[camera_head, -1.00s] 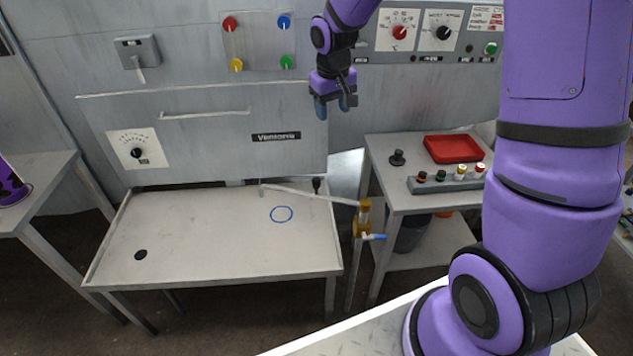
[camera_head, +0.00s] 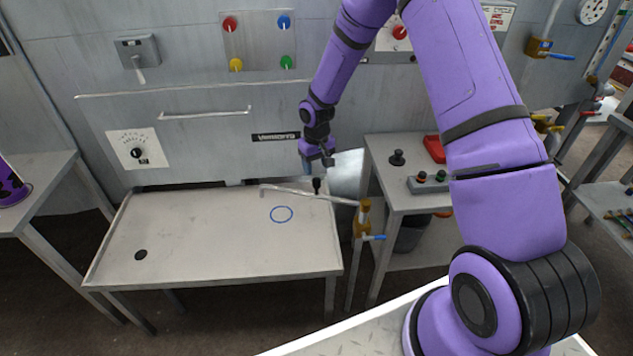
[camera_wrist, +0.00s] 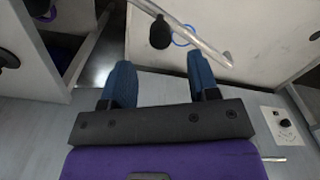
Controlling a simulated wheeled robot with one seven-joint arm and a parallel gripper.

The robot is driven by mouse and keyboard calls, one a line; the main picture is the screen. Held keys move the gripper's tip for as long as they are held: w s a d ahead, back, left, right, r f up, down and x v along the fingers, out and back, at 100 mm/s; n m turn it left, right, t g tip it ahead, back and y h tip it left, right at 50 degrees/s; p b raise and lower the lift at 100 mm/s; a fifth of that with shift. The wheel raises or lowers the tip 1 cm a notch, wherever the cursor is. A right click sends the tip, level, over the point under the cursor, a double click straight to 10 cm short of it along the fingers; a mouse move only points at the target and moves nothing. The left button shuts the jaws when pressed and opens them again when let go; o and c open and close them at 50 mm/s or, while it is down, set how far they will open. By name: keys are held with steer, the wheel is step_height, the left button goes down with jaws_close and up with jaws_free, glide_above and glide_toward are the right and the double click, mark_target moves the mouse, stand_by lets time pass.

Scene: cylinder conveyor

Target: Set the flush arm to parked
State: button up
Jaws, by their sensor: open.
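The flush arm is a thin metal pipe (camera_head: 300,193) that runs from a brass post (camera_head: 363,215) at the table's right edge leftward over the table. A black knob (camera_head: 317,185) stands up at its middle. In the wrist view the pipe (camera_wrist: 200,40) crosses the top, with the black knob (camera_wrist: 160,32) beyond the fingers and about midway between them. My gripper (camera_head: 317,165) is above the knob near the cabinet front, apart from it. Its blue fingers (camera_wrist: 162,82) are spread and empty. The pipe's outlet end is left of the blue ring.
A blue ring (camera_head: 281,214) and a dark hole (camera_head: 140,255) mark the metal table (camera_head: 200,245). A side table (camera_head: 425,200) with a red tray (camera_head: 434,148) and a button box stands at right. The cabinet front (camera_head: 215,135) is close behind my gripper.

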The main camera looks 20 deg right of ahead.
mark_target(317, 179)
step_height(317, 179, down, 7)
steer(key=shift+r, duration=0.1)
steer(key=shift+c, duration=0.2)
jaws_close()
